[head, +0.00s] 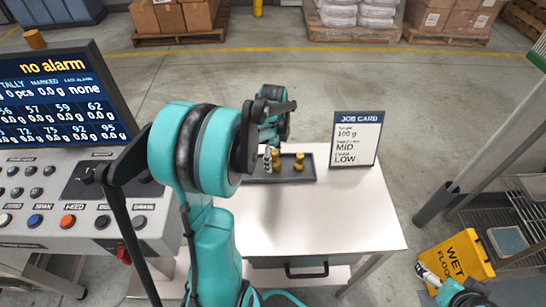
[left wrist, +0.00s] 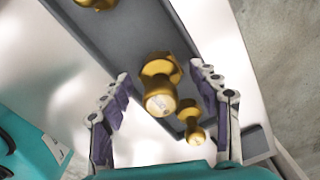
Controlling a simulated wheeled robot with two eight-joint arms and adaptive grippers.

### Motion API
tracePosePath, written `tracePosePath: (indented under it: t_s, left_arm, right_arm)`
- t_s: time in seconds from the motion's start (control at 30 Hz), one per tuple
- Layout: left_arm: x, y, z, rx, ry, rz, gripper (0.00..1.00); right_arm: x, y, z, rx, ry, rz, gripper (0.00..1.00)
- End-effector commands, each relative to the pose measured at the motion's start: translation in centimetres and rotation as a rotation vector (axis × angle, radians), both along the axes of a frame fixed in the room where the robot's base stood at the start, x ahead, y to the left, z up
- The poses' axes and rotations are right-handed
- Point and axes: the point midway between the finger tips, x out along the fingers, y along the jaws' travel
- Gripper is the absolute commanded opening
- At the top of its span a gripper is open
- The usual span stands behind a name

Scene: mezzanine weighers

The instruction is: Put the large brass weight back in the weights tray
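The weights tray (head: 308,174) is a long dark grey tray on the white table, with several brass weights in it. In the left wrist view, the largest-looking brass weight (left wrist: 160,83) stands between the fingers of my left gripper (left wrist: 163,103), with gaps on both sides. My left gripper is open; in the head view its fingers (head: 268,160) are at the tray, partly hidden by my arm. A smaller-looking brass weight (left wrist: 192,122) is nearby, and another (left wrist: 96,3) is cut by the top edge. My right gripper (head: 430,275) is low at the right; its finger state is unclear.
A job card (head: 357,137) stands at the table's back right. The front right of the white table (head: 345,225) is clear. A control console (head: 85,205) is at the left. A yellow wet floor sign (head: 458,258) and a metal rack (head: 505,190) are at the right.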

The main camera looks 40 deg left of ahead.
Motion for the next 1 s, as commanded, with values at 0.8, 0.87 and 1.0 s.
tracePosePath:
  t_s: [0.8,0.87,1.0]
  left_arm:
    - [0.0,0.0,11.6,0.0,0.0,0.0,0.61]
    - [0.0,-0.1,12.1,0.0,-0.001,0.001,0.61]
    - [-0.4,-1.8,13.1,0.014,-0.034,0.068,0.61]
  right_arm:
    - [0.0,0.0,4.4,0.0,0.0,0.0,1.0]
    - [0.0,0.0,4.5,0.0,0.0,0.0,1.0]
    - [0.0,0.0,4.6,0.0,0.0,0.0,1.0]
